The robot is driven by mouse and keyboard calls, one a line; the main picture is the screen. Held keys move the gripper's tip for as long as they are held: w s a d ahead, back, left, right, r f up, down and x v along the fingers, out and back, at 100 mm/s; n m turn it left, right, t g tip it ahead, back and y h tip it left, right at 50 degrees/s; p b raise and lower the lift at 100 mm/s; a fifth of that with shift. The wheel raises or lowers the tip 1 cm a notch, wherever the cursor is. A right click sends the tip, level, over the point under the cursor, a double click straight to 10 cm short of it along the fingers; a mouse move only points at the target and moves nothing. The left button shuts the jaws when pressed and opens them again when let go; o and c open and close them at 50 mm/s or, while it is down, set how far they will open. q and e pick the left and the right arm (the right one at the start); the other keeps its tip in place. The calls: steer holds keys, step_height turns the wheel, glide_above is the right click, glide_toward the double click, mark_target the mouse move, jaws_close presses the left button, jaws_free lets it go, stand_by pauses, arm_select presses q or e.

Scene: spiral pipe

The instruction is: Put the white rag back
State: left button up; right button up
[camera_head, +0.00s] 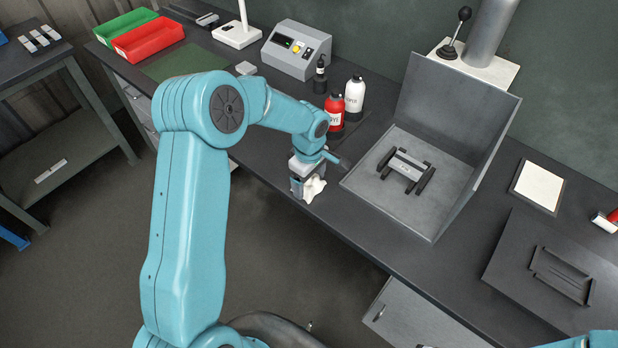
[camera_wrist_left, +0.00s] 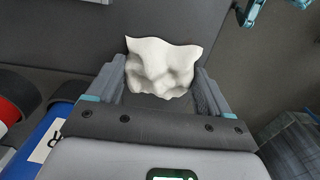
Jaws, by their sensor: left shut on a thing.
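The white rag (camera_head: 315,188) is crumpled and shows just below my left gripper (camera_head: 305,184) in the head view, near the front edge of the dark bench. In the left wrist view the rag (camera_wrist_left: 160,68) sits between the two grey fingers of my left gripper (camera_wrist_left: 160,92), which is shut on it. I cannot tell whether the rag touches the bench top. My right gripper is not in view; only a bit of my right arm shows at the lower right corner.
A red bottle (camera_head: 334,108) and a white bottle (camera_head: 354,95) stand behind my left gripper. Right of it is a grey metal tray with raised walls (camera_head: 455,110), holding a dark-ended fixture (camera_head: 407,168). A grey control box (camera_head: 296,50) and red bin (camera_head: 147,40) stand farther back left.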

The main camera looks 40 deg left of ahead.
arm_select(q)
steer(key=shift+f+b, duration=0.2)
steer(key=shift+b, duration=0.1)
steer(key=o, duration=0.8)
steer(key=shift+r, duration=0.1)
steer(key=shift+r, duration=0.1)
step_height(320, 180, up, 12)
steer(key=shift+r+b, duration=0.1)
steer(key=shift+b, duration=0.25)
